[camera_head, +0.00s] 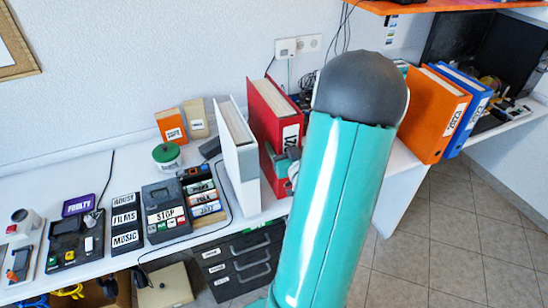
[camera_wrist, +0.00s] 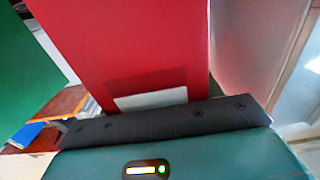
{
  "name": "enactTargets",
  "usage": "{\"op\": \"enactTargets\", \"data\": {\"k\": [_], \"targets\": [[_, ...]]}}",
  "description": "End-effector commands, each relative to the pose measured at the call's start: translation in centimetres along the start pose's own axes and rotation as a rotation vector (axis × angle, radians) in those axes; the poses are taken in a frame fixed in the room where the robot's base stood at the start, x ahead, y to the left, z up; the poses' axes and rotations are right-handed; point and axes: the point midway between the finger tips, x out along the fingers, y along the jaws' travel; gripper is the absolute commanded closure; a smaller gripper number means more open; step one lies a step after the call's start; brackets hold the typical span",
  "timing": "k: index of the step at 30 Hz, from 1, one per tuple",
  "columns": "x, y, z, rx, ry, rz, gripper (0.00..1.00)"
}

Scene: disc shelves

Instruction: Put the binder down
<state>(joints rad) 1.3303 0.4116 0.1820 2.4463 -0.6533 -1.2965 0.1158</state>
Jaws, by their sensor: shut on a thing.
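A red binder (camera_head: 268,100) with a white label stands upright near the desk's edge, just right of a white binder (camera_head: 237,150). My gripper (camera_head: 286,164) is shut on the red binder at its lower spine side, partly hidden behind my teal arm. In the wrist view the red binder (camera_wrist: 130,45) fills the middle, close against the dark jaw bar of my gripper (camera_wrist: 180,118). The binder's bottom edge is partly covered, so I cannot tell whether it rests on the desk.
An orange binder (camera_head: 437,112) and a blue binder (camera_head: 466,105) stand right of my arm. Dark drawers (camera_head: 240,265) are below the desk.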

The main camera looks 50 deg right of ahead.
Motion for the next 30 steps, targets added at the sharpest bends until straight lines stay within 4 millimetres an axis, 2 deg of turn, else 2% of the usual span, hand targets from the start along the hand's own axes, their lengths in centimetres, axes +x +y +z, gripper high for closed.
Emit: {"op": "enactTargets", "data": {"k": [6, 11, 18, 30], "targets": [[1.9, -1.0, 2.2, 0.0, 0.004, -0.001, 0.87], [2.5, -1.4, 2.9, 0.0, 0.005, -0.001, 0.87], [2.7, -1.6, 5.6, 0.001, 0.003, 0.0, 0.87], [2.7, -1.6, 6.2, -0.002, 0.005, -0.001, 0.87]]}}
